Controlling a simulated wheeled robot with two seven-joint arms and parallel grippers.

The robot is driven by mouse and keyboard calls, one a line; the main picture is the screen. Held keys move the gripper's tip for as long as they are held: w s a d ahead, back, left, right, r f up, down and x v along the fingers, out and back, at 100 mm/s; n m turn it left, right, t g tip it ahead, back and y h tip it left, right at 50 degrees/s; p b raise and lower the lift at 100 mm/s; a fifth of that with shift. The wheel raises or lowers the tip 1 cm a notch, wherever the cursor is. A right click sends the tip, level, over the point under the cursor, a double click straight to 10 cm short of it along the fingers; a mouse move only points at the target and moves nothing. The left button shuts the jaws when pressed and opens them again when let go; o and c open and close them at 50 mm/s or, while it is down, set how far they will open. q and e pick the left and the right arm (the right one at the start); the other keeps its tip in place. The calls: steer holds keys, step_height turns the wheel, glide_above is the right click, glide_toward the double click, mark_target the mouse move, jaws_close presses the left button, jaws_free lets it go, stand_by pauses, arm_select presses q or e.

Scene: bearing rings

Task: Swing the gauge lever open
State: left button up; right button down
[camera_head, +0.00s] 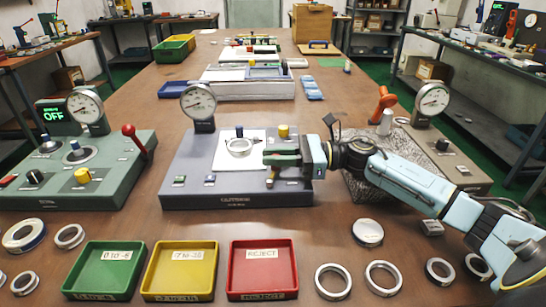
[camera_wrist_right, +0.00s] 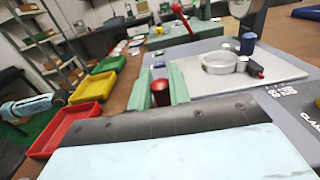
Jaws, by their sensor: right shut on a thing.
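The middle gauge station (camera_head: 235,201) is a grey block with a round dial (camera_head: 198,101), a white plate (camera_head: 230,178) and a steel ring (camera_head: 239,147) lying on the plate beside a blue knob (camera_head: 239,131). My right gripper (camera_head: 268,158) reaches in from the right, over the right part of this station. In the right wrist view its green fingers are shut on a red lever knob (camera_wrist_right: 160,92); the ring (camera_wrist_right: 220,63) is apart from them. In the head view the gripper hides the red knob.
Green (camera_head: 104,271), yellow (camera_head: 180,270) and red (camera_head: 263,269) trays lie in front. Loose rings (camera_head: 332,281) lie at the front right and front left. A left station (camera_head: 80,199) has a red lever (camera_head: 133,139); a right station (camera_head: 470,178) stands behind my right arm.

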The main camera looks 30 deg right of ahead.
steer(key=shift+f, duration=0.1)
steer(key=c, duration=1.3)
jaws_free()
steer(key=shift+c, duration=0.2)
